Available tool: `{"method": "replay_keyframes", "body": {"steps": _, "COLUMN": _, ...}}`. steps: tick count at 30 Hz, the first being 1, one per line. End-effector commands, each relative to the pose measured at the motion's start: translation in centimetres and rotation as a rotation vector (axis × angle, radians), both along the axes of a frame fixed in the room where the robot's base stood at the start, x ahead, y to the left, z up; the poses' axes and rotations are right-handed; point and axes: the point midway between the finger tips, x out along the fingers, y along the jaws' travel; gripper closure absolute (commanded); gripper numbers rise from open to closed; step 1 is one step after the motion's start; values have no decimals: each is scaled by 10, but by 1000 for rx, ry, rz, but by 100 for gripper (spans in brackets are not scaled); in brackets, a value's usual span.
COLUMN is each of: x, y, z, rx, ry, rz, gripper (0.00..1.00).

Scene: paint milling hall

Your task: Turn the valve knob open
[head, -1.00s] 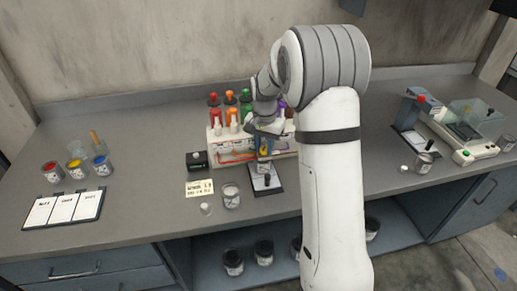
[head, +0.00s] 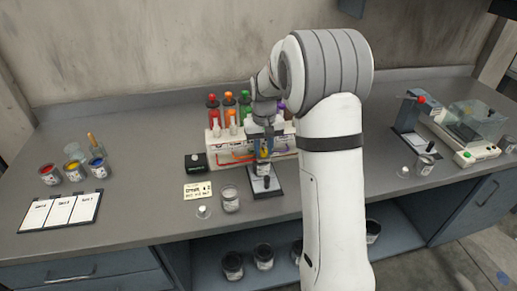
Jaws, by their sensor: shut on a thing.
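A white dispenser rack (head: 219,148) with several coloured bottles stands at the middle back of the bench, with coloured tubes along its front. My gripper (head: 264,156) points down at the front of this rack, right of its middle. It is shut on what seems to be the valve knob, which the fingers and wrist mostly hide. A bit of yellow shows between the fingers. I cannot tell how far the knob is turned. Below the gripper, a small dark-handled object stands on a black-edged white plate (head: 267,187).
An open metal can (head: 230,199), a small lidded pot (head: 204,211) and a note card (head: 198,191) are close in front of the rack. A black box (head: 196,162) is at its left. Paint cans (head: 74,172) are far left, a balance (head: 477,129) far right.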

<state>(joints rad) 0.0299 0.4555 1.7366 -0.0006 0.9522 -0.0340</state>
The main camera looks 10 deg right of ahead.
Motion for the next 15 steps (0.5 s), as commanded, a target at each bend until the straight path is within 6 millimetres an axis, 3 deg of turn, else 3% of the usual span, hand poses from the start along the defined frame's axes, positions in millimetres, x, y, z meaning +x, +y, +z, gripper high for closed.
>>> {"method": "replay_keyframes", "body": {"steps": 13, "x": 4, "y": 0, "z": 4, "rx": -1, "ry": -16, "rz": 11, "gripper": 96}}
{"method": "replay_keyframes", "body": {"steps": 14, "x": 4, "y": 0, "z": 4, "rx": -1, "ry": -16, "rz": 11, "gripper": 73}}
{"method": "replay_keyframes", "body": {"steps": 15, "x": 4, "y": 0, "z": 4, "rx": -1, "ry": -16, "rz": 11, "gripper": 69}}
